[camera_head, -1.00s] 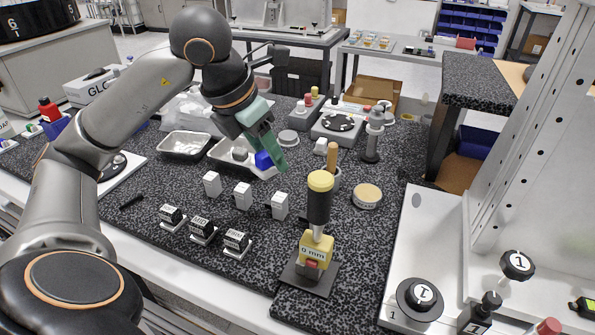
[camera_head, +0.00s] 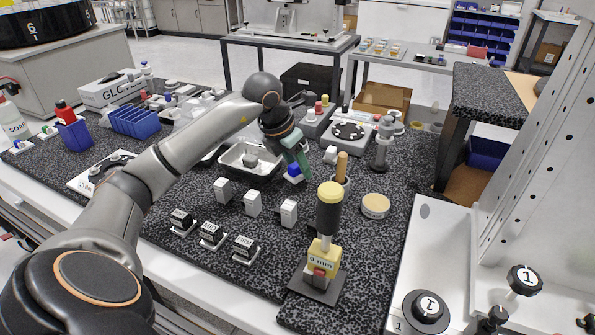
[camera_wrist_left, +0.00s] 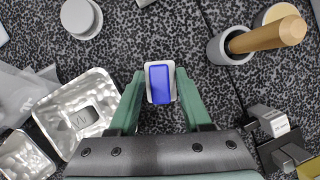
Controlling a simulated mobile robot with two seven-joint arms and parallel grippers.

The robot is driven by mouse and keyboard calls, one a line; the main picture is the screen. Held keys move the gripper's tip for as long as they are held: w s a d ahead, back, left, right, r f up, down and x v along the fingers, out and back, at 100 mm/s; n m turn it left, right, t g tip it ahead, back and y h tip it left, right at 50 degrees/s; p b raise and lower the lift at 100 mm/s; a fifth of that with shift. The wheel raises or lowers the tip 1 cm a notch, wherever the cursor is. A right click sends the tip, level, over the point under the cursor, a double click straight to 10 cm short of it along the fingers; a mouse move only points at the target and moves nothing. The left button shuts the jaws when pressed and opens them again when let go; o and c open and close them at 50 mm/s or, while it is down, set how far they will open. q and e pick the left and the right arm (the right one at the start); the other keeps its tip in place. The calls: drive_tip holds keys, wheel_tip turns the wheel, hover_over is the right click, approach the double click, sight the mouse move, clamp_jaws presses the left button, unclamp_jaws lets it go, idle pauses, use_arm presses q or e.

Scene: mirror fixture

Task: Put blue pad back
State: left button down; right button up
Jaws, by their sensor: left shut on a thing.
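The blue pad (camera_head: 294,173) is a small blue block on a white base. My left gripper (camera_head: 300,168) is shut on it, with green fingers pointing down. In the left wrist view the pad (camera_wrist_left: 160,83) sits between the two fingertips (camera_wrist_left: 160,73). It is right of the metal tray (camera_head: 228,161), over the speckled table. I cannot tell whether it touches the table. The right gripper is not in view.
A grey cup with a wooden handle (camera_head: 341,168) stands close right of the pad. A yellow-topped dark cylinder (camera_head: 329,210) and white blocks (camera_head: 289,212) stand nearer.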

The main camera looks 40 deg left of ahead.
use_arm(q)
drive_tip(key=shift+f, duration=1.1)
drive_tip(key=shift+f, duration=0.1)
drive_tip(key=shift+c, duration=1.7)
unclamp_jaws()
drive_tip(key=v, duration=1.2)
drive_tip(key=shift+p, duration=0.3)
